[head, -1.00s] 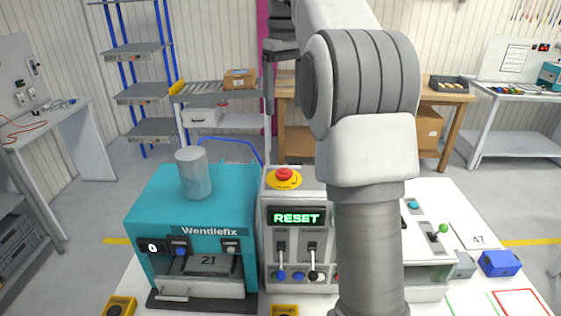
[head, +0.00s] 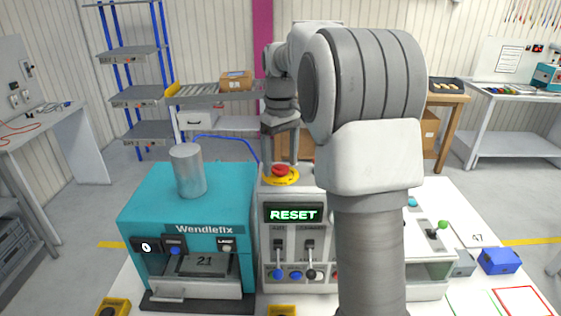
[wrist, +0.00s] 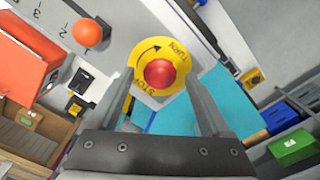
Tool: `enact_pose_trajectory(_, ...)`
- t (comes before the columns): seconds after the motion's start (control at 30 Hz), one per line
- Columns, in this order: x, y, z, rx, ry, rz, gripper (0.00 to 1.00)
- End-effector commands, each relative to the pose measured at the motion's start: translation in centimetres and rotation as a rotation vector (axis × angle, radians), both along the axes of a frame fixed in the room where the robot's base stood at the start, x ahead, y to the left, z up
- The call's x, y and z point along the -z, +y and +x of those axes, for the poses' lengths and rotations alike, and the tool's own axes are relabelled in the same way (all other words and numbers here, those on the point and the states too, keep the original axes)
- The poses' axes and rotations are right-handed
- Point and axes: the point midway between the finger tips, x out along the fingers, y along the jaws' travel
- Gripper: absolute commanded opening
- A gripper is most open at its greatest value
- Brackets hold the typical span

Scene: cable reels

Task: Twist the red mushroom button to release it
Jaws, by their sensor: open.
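The red mushroom button (head: 281,170) sits on a yellow round plate (head: 281,180) on top of the white control box (head: 292,241). My gripper (head: 281,161) points down at the button. Its two fingers stand on either side of the button, with visible gaps in the wrist view. The gripper is open and holds nothing. Whether the fingertips touch the plate cannot be told. The box's display (head: 293,215) reads RESET in green.
A teal Wendlefix machine (head: 190,215) with a grey cylinder (head: 187,170) on top stands close left of the box. My arm hides the box's right part. A yellow-black unit (head: 114,306) sits at the front left.

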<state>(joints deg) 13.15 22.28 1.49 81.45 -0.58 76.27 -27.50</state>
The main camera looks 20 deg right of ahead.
Motion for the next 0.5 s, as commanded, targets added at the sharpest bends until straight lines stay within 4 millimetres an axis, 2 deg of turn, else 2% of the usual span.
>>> enact_pose_trajectory(0.3,0.31,0.00,0.00,0.000,0.000,0.000,0.82)
enact_pose_trajectory(0.5,0.30,0.00,0.00,0.000,0.000,0.000,0.47)
